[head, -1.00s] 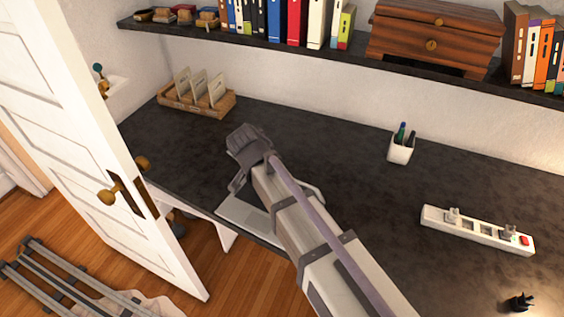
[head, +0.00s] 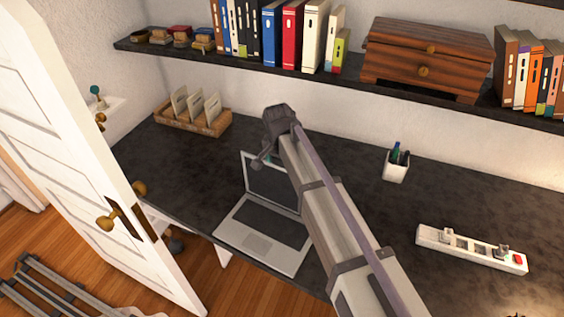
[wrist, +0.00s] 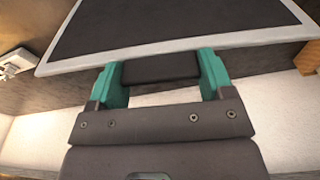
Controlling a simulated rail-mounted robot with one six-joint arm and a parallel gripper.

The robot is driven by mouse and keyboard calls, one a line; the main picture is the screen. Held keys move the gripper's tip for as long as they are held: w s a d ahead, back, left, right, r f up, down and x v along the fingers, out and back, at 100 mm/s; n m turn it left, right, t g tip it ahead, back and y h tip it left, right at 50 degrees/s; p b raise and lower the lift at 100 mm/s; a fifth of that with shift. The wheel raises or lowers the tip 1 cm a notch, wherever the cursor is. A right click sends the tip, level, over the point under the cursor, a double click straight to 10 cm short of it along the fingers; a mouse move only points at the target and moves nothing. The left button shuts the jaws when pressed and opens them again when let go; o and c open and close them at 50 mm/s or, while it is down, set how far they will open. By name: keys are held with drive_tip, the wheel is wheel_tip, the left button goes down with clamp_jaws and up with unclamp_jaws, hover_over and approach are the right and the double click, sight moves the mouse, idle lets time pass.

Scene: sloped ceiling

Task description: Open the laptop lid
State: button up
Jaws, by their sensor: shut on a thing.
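The silver laptop stands open on the dark desk in the head view. Its base (head: 250,236), with dark keyboard and touchpad, lies flat near the front edge. Its lid (head: 262,178) stands up steeply from the back of the base, dark screen facing the front; my arm covers its right part. In the wrist view the lid (wrist: 180,25) fills the top, its pale rim at my fingertips. My gripper (head: 266,158) is at the lid's upper edge. Its teal fingers (wrist: 163,63) are shut on the lid; the exact contact is partly hidden.
A wooden card box (head: 193,121) stands at the back left and a pen cup (head: 396,166) at the back right. A white power strip (head: 470,249) lies to the right. A shelf (head: 340,75) runs above the desk. An open white door (head: 75,170) stands at the left.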

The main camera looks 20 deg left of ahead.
drive_tip(key=shift+w, duration=0.1)
drive_tip(key=o, duration=1.3)
drive_tip(key=r+p, duration=0.3)
drive_tip(key=s+r+p, duration=0.1)
drive_tip(key=r+p, duration=0.6)
drive_tip(key=shift+s+r+p, duration=0.3)
drive_tip(key=shift+r+p, duration=0.05)
drive_tip(key=shift+a, duration=0.1)
